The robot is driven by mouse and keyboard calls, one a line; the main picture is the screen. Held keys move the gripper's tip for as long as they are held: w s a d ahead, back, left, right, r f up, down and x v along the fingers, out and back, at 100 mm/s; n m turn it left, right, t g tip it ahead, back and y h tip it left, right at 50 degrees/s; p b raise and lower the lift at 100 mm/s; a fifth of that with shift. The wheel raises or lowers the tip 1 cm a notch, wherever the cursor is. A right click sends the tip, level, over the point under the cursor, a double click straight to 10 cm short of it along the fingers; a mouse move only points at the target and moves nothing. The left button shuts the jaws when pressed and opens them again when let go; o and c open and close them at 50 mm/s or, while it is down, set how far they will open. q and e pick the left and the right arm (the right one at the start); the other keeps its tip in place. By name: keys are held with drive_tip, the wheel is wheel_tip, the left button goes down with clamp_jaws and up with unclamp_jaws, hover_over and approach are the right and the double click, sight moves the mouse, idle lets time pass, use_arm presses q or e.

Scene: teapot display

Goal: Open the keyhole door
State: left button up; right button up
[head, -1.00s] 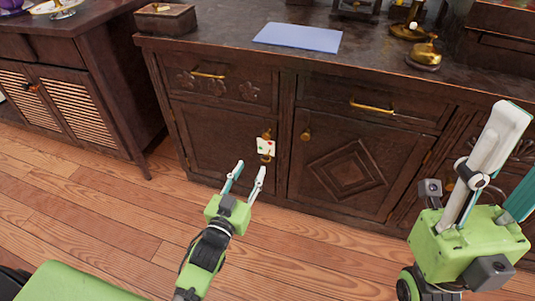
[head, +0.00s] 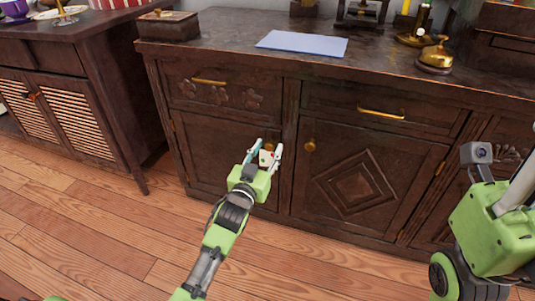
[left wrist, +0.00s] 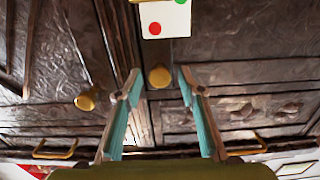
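The keyhole door is the left cabinet door (head: 205,150), dark wood and closed. A small brass knob (left wrist: 160,76) sits near its upper right edge. A white card with a red and a green dot (left wrist: 165,18) is by the knob; in the head view the card (head: 267,157) is partly covered by my fingers. My left gripper (head: 268,146) is open in front of the door. In the left wrist view its fingers (left wrist: 158,85) are either side of the knob, with a gap around it. The right gripper (head: 518,185) is cut off by the right edge; its fingertips are hidden.
The right door (head: 350,175) has its own brass knob (head: 309,145). Drawers with brass handles (head: 377,113) are above. A blue-grey mat (head: 302,43), a wooden box (head: 168,25) and a brass bell (head: 435,58) stand on the cabinet top. The wooden floor in front is clear.

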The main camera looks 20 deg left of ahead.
use_arm(q)
drive_tip(key=shift+w, duration=0.15)
clamp_jaws()
